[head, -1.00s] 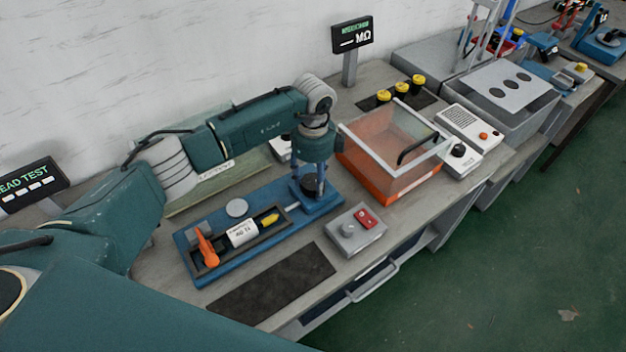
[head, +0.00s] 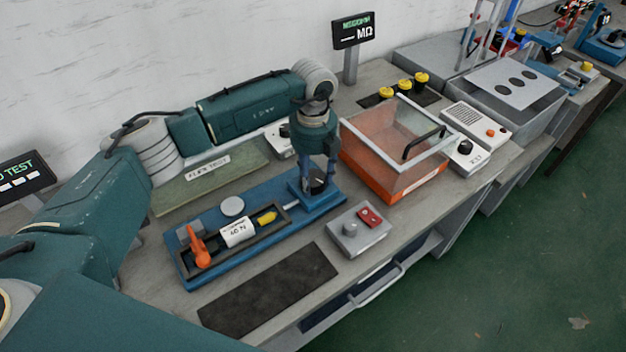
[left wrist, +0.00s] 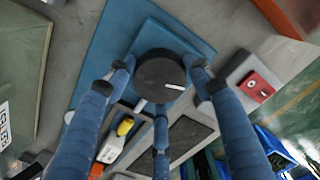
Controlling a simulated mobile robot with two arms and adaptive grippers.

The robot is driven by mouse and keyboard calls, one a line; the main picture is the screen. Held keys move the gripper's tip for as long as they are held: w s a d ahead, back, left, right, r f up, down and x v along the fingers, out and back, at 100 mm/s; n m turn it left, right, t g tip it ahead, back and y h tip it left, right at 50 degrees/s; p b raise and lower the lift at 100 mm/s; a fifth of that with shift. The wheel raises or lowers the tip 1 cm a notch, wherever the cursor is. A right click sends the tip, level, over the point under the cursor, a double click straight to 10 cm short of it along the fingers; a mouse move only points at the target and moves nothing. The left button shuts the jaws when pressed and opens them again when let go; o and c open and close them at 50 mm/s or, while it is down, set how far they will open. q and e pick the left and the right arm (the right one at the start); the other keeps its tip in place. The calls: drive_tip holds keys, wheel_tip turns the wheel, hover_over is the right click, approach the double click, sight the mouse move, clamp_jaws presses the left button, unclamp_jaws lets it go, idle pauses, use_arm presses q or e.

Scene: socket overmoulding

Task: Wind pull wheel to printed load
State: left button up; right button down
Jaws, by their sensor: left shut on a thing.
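The pull wheel (left wrist: 160,78) is a round black knob with a white pointer line, on the blue end block of the pull rig. In the head view only part of the wheel (head: 316,183) shows under my left gripper (head: 318,178). In the left wrist view the three blue fingers of my left gripper (left wrist: 160,85) are closed around the wheel's rim. My right gripper is not visible.
A grey box with a red switch (head: 369,217) stands right of the rig. A clear-lidded orange box (head: 385,182) is behind it. A green board (head: 212,180) lies behind the rig, and a dark mat (head: 268,289) in front.

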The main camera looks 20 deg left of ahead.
sight(313, 177)
use_arm(q)
drive_tip(key=shift+m, duration=0.5)
drive_tip(key=o, duration=1.2)
drive_tip(key=shift+c, duration=0.2)
wheel_tip(313, 177, up, 12)
